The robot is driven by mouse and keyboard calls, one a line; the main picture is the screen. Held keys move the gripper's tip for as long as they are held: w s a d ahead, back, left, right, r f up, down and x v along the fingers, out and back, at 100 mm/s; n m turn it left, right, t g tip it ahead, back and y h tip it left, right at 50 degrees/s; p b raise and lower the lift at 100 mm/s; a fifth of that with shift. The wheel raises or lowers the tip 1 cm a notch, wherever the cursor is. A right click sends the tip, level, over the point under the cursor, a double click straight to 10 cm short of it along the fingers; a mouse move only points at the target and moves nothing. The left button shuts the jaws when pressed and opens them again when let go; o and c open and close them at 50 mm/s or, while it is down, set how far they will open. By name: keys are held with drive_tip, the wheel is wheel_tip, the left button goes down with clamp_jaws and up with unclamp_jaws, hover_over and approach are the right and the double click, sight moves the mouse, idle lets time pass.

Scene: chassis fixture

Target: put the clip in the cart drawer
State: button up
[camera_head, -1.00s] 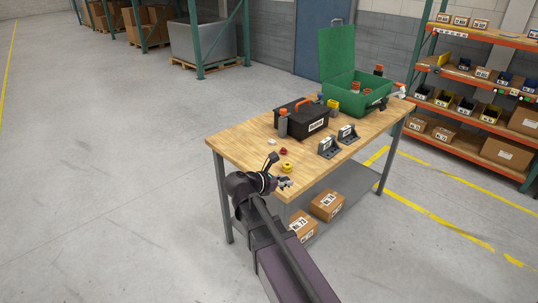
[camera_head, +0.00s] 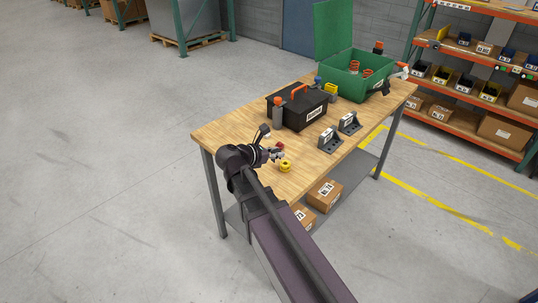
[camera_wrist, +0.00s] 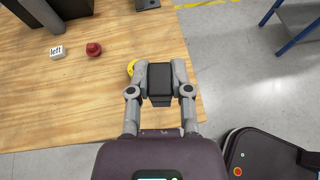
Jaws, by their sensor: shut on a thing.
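My gripper (camera_head: 276,156) is over the near left part of the wooden workbench (camera_head: 228,129). In the wrist view my gripper (camera_wrist: 160,72) has its two fingers closed on either side of a dark block, which I take to be the clip (camera_wrist: 160,84). The clip is hard to make out in the head view. I cannot tell how high it is above the bench. I cannot make out a cart drawer in either view.
A yellow round part (camera_head: 285,166) and a red knob (camera_wrist: 93,49) lie near my gripper. A white block marked "left" (camera_wrist: 57,52) is beside the knob. A black toolbox (camera_head: 303,106), grey brackets (camera_head: 330,140) and a green open case (camera_head: 345,85) stand behind. Blue-framed furniture (camera_wrist: 298,35) stands beyond free floor.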

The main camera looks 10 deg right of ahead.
drive_tip(key=shift+a, duration=0.15)
drive_tip(key=shift+f, duration=0.1)
drive_tip(key=shift+n+t+y, duration=0.5)
drive_tip(key=shift+n+t, duration=0.3)
drive_tip(key=f+b, duration=0.2)
drive_tip(key=d+f+b, duration=0.1)
drive_tip(key=f+b, duration=0.5)
drive_tip(key=shift+w+d+f, duration=0.1)
drive_tip(key=shift+w+d, duration=0.05)
drive_tip(key=shift+d, duration=0.2)
drive_tip(key=shift+w, duration=0.1)
drive_tip(key=w, duration=0.5)
drive_tip(key=w+d+f+b, duration=0.1)
drive_tip(key=w, duration=0.9)
drive_tip(key=shift+w+d+f+b, duration=0.2)
drive_tip(key=shift+w+b, duration=0.15)
drive_tip(key=shift+b, duration=0.05)
drive_tip(key=shift+f, duration=0.15)
drive_tip(key=shift+f+b, duration=1.65)
drive_tip(key=shift+b, duration=0.1)
drive_tip(key=shift+f, duration=0.1)
